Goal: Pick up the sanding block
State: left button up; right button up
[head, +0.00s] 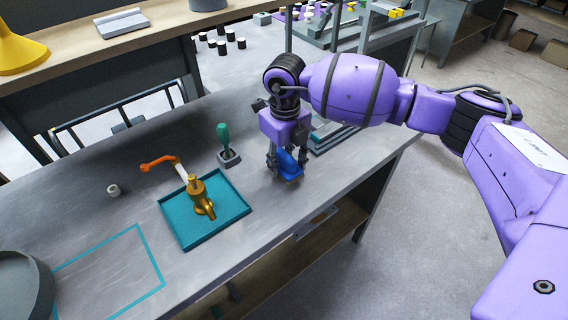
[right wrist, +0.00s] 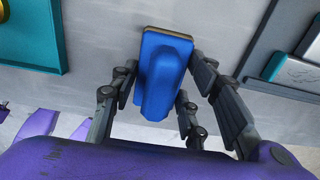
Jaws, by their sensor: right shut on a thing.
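The sanding block (head: 289,165) is blue with a thin tan-edged base, and stands on the grey workbench (head: 130,211) or just above it; I cannot tell which. My right gripper (head: 286,160) comes down over it from above and is shut on its sides. In the right wrist view the block (right wrist: 162,78) sits between the fingers (right wrist: 160,88), its blue grip towards the camera. The fingers partly hide the block in the head view. My left gripper is in neither view.
A teal tray (head: 236,207) with a brass valve (head: 201,196) lies left of the block. A grey tray (head: 335,137) lies behind the gripper.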

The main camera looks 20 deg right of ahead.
jog(key=s+d+r, duration=0.1)
jog(key=s+r, duration=0.9)
jog(key=s, duration=0.4)
jog(key=shift+d+r, duration=0.15)
jog(key=shift+r, duration=0.25)
